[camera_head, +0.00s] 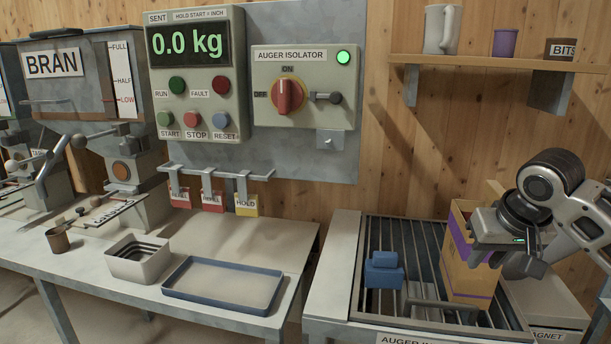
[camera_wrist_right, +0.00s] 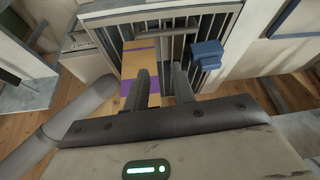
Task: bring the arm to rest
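My right arm comes in from the right edge of the head view. Its gripper (camera_head: 500,256) hangs beside and partly in front of the upper part of a tan box with purple bands (camera_head: 468,270). In the right wrist view, the two fingers (camera_wrist_right: 161,82) stand apart with nothing held between them. The box (camera_wrist_right: 144,62) and the grate (camera_wrist_right: 178,48) show beyond the fingertips. Whether the gripper touches the box cannot be told. My left gripper is in neither view.
A blue block (camera_head: 383,270) sits on the grate's left side. A blue tray (camera_head: 222,284), a grey bin (camera_head: 138,258) and a brown cup (camera_head: 57,239) stand on the left table. The isolator panel (camera_head: 304,85) and a shelf (camera_head: 480,62) are on the wall.

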